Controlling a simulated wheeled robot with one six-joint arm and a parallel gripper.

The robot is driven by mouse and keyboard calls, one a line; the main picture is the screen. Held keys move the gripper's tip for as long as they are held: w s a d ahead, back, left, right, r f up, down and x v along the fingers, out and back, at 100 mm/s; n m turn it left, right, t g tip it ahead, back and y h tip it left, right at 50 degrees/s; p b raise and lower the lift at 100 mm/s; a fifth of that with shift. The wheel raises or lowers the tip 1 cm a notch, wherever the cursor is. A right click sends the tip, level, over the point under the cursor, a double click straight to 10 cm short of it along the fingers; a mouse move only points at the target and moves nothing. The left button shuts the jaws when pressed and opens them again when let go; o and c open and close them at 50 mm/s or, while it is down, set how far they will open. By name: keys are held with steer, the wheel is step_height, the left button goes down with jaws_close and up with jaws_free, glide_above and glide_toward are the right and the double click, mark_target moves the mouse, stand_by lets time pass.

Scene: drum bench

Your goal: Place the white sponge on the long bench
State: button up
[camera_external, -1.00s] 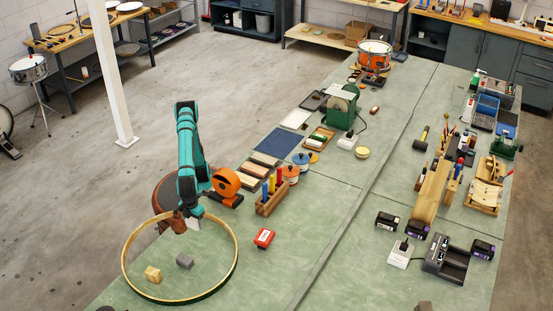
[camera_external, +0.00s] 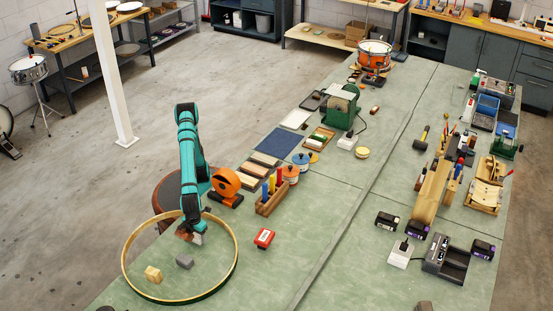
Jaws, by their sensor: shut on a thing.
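My gripper (camera_external: 189,235) is over the near left part of the long green bench (camera_external: 320,222), pointing down within the outline of a large wooden hoop. It is shut on a small whitish block, which looks like the white sponge (camera_external: 197,240). The block shows at the right of the fingers and is partly hidden by them. I cannot tell whether it touches the bench top or hangs just above it.
The hoop (camera_external: 237,259) surrounds a yellow sponge (camera_external: 153,274) and a grey block (camera_external: 184,261). An orange tape dispenser (camera_external: 227,183) and a wooden rack of markers (camera_external: 271,201) stand behind. A red box (camera_external: 264,238) lies right of the hoop; bench around it is clear.

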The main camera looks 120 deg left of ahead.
steer(key=shift+f, duration=0.1)
steer(key=o, duration=1)
steer(key=shift+c, duration=0.2)
step_height(320, 180, up, 12)
